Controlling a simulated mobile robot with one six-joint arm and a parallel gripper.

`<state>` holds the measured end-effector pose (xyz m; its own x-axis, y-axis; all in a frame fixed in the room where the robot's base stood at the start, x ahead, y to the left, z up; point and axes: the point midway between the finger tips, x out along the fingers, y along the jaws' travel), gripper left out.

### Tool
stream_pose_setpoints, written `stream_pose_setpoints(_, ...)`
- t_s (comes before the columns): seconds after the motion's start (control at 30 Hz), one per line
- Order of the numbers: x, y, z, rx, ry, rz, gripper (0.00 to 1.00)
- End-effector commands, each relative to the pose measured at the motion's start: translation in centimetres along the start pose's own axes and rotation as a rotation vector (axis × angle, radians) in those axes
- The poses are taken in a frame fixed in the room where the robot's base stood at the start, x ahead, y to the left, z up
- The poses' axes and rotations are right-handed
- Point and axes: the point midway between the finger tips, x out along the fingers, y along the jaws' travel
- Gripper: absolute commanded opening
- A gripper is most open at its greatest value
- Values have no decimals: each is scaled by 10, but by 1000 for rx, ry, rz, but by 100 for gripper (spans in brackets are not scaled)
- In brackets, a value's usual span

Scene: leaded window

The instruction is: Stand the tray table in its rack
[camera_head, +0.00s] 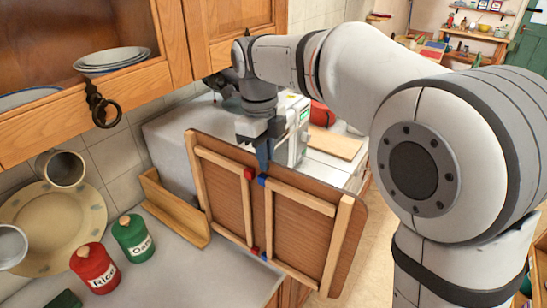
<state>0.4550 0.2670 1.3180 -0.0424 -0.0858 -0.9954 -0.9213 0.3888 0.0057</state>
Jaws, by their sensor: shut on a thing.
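The tray table (230,172) is a flat brown wooden board with pale wooden legs folded against the face toward me. Small red and blue fittings show on its legs. My gripper (262,160) comes down from above and is shut on its upper edge near the middle. The tray table hangs upright, slightly tilted, in front of a white appliance. Its lower right part reaches past the counter's front edge. A low wooden holder, seemingly the rack (178,214), stands on the counter to the left of the tray table. The tray table's left edge is close to it; whether they touch is unclear.
A red canister (95,268) and a green canister (133,237) stand on the counter at the front left. A large plate (45,215) and a mug (62,170) are behind them. An open wooden cupboard (140,82) hangs above. The white appliance (165,140) stands behind.

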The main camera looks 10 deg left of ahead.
Motion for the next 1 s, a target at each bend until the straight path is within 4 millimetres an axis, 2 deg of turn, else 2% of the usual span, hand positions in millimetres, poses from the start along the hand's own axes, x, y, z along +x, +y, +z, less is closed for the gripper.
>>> stream_pose_setpoints(0.7,-3,0,50,0,-3,-2,0)
stream_pose_setpoints(1.0,-4,0,62,0,-3,-1,0)
